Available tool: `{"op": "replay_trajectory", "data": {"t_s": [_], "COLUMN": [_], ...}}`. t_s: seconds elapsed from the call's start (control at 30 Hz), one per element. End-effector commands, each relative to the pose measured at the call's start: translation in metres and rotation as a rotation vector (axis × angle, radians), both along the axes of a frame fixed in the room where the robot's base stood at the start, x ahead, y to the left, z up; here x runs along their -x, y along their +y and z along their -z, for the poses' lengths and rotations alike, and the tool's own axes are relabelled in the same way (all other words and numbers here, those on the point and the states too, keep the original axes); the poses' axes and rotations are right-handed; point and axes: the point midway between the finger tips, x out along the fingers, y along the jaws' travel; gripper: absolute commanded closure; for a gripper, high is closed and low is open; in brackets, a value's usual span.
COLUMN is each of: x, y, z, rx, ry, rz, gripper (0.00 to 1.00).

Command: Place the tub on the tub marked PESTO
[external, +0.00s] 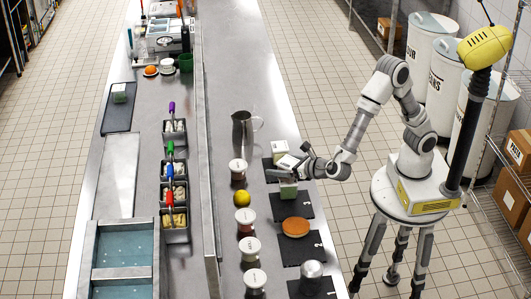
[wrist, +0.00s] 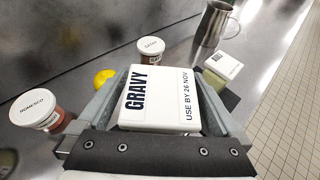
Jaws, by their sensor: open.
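A square tub (wrist: 158,98) with a white lid marked GRAVY, USE BY 26 NOV, lies between the fingers of my gripper (wrist: 162,80) in the wrist view. The fingers are open, one on each side of it; I cannot tell whether they touch it. In the external view my gripper (external: 283,174) is low over this greenish tub (external: 288,191), which stands on a black mat (external: 291,208). A second white-lidded tub (external: 280,149) stands beyond, on another mat; it also shows in the wrist view (wrist: 222,66), its label too small to read. No PESTO label is readable.
A metal pitcher (external: 243,127) stands near the second tub. White-lidded jars (external: 238,168), including one marked ROMESCO (wrist: 36,110), and a yellow fruit (external: 239,198) line the left. An orange round item (external: 295,227) and a metal cylinder (external: 312,272) sit on nearer mats.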

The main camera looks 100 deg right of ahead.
Motion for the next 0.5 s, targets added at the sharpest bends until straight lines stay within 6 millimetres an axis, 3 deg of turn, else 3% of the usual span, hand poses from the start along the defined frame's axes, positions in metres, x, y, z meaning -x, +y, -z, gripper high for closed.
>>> {"op": "replay_trajectory", "data": {"t_s": [0.17, 0.5], "x": [0.014, 0.062], "y": [0.016, 0.063], "z": [-0.012, -0.039], "rx": [0.0, -0.001], "ry": [-0.002, -0.001], "rz": [-0.004, -0.004], "gripper": [0.0, 0.0]}}
